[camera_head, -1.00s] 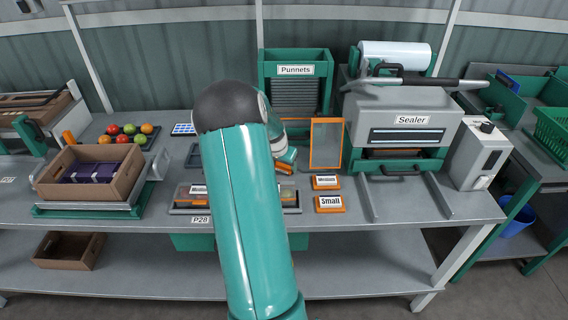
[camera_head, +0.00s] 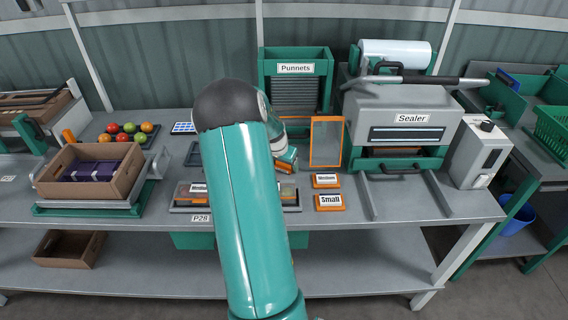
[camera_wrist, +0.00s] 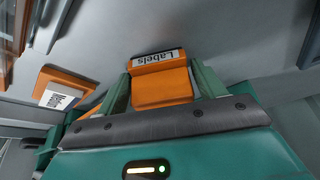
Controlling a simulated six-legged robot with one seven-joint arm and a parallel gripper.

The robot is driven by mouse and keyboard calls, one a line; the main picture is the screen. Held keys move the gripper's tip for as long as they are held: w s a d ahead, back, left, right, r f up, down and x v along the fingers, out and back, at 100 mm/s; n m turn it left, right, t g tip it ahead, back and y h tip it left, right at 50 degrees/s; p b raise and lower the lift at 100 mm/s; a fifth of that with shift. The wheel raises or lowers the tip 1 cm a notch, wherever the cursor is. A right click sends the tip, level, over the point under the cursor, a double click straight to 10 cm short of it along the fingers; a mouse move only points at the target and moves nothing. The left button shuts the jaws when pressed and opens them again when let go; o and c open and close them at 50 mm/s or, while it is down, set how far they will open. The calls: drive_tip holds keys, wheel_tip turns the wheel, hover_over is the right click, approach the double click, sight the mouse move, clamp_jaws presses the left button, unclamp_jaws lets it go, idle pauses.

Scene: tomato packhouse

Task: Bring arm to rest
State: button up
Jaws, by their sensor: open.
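My arm (camera_head: 245,215) reaches up and over the bench in the head view and hides most of my gripper. In the wrist view my gripper (camera_wrist: 160,84) is open, with its two green fingers spread. An orange block marked Labels (camera_wrist: 162,88) shows between the fingers. I cannot tell whether they touch it, or whether it lies on the bench beyond them. In the head view a small green and orange part (camera_head: 287,160) shows just right of my arm, close to the bench.
Orange Medium (camera_head: 326,181) and Small (camera_head: 330,202) blocks lie right of my arm. The sealer (camera_head: 405,130) stands further right, the Punnets rack (camera_head: 295,58) behind. A cardboard box (camera_head: 123,180) and tomatoes (camera_head: 125,139) are at left. The bench front right of Small is clear.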

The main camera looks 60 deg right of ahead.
drive_tip(key=shift+r, duration=0.1)
drive_tip(key=shift+r, duration=3.4)
